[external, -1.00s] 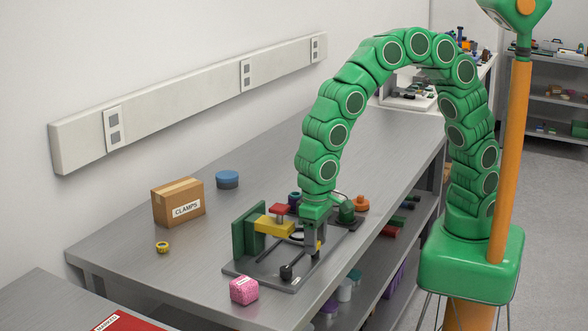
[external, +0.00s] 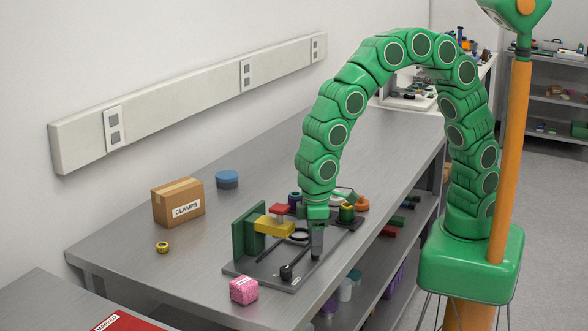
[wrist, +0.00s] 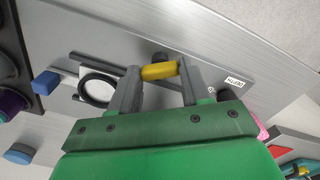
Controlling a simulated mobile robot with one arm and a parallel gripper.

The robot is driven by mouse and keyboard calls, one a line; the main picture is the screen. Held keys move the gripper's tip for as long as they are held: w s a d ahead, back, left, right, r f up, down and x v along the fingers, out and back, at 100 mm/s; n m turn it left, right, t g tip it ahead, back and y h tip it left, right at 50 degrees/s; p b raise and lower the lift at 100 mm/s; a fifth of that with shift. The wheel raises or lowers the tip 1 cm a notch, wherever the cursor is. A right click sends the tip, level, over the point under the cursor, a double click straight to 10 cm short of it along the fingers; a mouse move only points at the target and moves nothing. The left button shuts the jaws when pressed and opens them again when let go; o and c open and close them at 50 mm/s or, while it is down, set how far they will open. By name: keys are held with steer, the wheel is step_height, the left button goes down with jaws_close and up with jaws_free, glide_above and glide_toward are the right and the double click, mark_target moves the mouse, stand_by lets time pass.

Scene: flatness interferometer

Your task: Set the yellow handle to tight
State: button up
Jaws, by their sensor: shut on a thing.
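In the wrist view the yellow handle (wrist: 158,72) lies between the two fingertips of my gripper (wrist: 158,78), which is shut on it. In the external view my gripper (external: 317,250) points down over the dark base plate (external: 262,268) of the fixture; the handle is hidden there behind the fingers. A white label (wrist: 234,82) is on the plate near the handle in the wrist view; its small print is hard to read. A black knob (external: 286,271) stands near the plate's front edge.
A green upright (external: 245,232) with a yellow block (external: 272,226) and red top stands left of my gripper. A pink block (external: 243,290) sits by the plate's front corner. A clamps box (external: 178,203), blue puck (external: 227,180) and yellow ring (external: 162,247) stand left.

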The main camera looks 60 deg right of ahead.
steer(key=n, duration=0.5)
steer(key=shift+n, duration=0.3)
steer(key=n, duration=0.5)
steer(key=shift+n, duration=0.4)
steer(key=o, duration=1.1)
steer(key=shift+c, duration=0.2)
steer(key=shift+r, duration=0.15)
step_height(320, 180, up, 8)
steer(key=shift+f, duration=0.2)
